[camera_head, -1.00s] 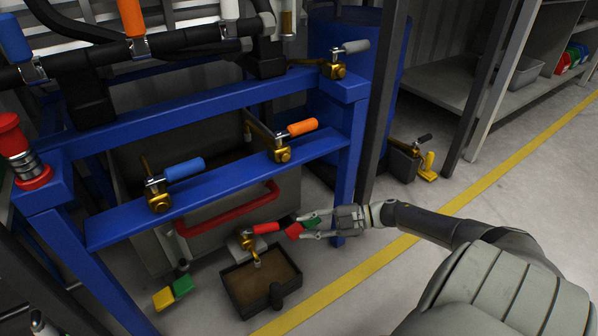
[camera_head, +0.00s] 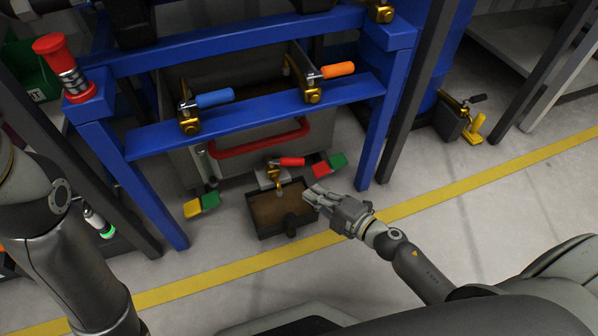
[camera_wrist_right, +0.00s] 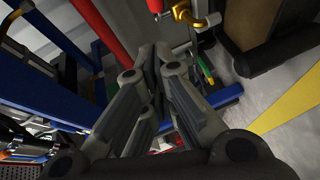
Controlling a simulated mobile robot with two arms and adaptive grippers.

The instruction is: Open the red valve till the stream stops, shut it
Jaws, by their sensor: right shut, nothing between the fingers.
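The red valve handle (camera_head: 291,161) points right from a brass tap (camera_head: 272,176) low on the front of the grey tank. In the right wrist view the red handle (camera_wrist_right: 155,6) and brass tap (camera_wrist_right: 200,22) are at the top edge. A dark tray (camera_head: 262,229) with a brown inside sits on the floor below the spout. I cannot tell whether liquid is running. My right gripper (camera_head: 310,194) is shut and empty, below and right of the handle, by the tray's right side, apart from the handle. My left arm shows at the left; its gripper is out of view.
Red-green (camera_head: 329,164) and yellow-green (camera_head: 202,205) pieces lie beside the tap area. A blue frame (camera_head: 250,113) carries blue (camera_head: 215,98) and orange (camera_head: 338,69) handles above. A red tank bar (camera_head: 262,141) is above the tap. Floor in front is clear.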

